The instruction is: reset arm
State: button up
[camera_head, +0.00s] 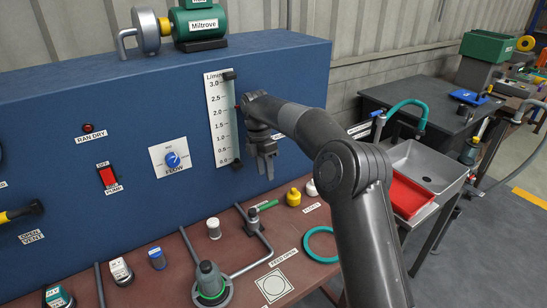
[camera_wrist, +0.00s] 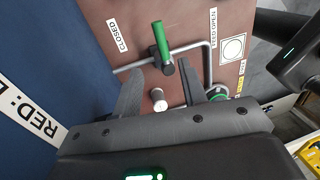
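My gripper (camera_head: 265,172) hangs in front of the blue panel (camera_head: 285,75), just right of the white level scale (camera_head: 222,120), with its fingers pointing down. In the wrist view my gripper (camera_wrist: 162,88) has its two fingers apart, with nothing held between them. My arm reaches in from the lower right and bends at the elbow. Below the gripper is a pipe valve with a green handle (camera_head: 267,205), which also shows in the wrist view (camera_wrist: 160,40). A white-topped cylinder (camera_wrist: 158,100) shows beyond the finger gap.
The brown bench (camera_head: 180,265) carries a capped fitting (camera_head: 210,280), a yellow weight (camera_head: 293,197) and a teal ring (camera_head: 321,244). The panel holds a red switch (camera_head: 108,177) and a blue knob (camera_head: 172,159). A sink with a red tray (camera_head: 408,195) stands at right.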

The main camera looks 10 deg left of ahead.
jog(key=s+d+r+m+t, duration=0.4)
jog(key=s+d+r+m, duration=0.8)
jog(key=s+d+r, duration=0.5)
jog(key=s+d+f+m+t, duration=0.1)
jog(key=s+d+f+m, duration=0.2)
jog(key=s+d+m, duration=0.4)
jog(key=s+d+f+m+t+y, duration=0.1)
jog(key=s+d+f+m+t, duration=0.1)
jog(key=s+d+m, duration=0.6)
jog(key=shift+s+d+f+y, duration=0.3)
jog(key=shift+s+f, duration=0.3)
jog(key=shift+s, duration=1.9)
